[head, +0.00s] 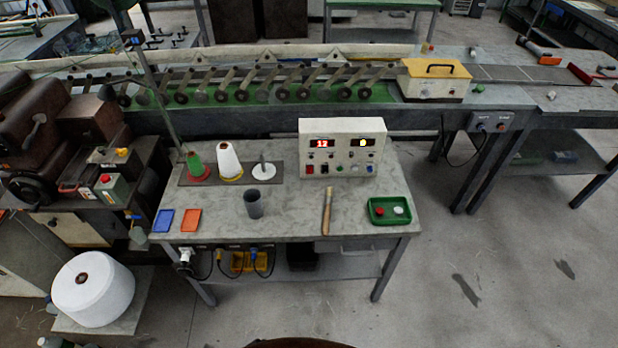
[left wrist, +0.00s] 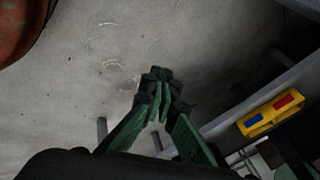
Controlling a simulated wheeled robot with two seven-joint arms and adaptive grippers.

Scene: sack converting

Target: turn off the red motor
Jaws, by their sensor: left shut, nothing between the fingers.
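Nothing in view is clearly labelled as the red motor. A cream control box (head: 341,147) stands at the back right of the grey table, with a lit red display (head: 319,143), a glowing yellow lamp (head: 363,142), a red switch (head: 310,169) and several small knobs. On the dark reddish-brown machine (head: 85,122) at the left sits a small green box with a red button (head: 105,178). My left gripper (left wrist: 157,92) shows in the left wrist view, its fingers together and empty above the bare floor. Neither gripper shows in the head view.
A white roll (head: 92,288) stands at lower left. A yellow block with red and blue parts (left wrist: 270,114) is right of my left gripper.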

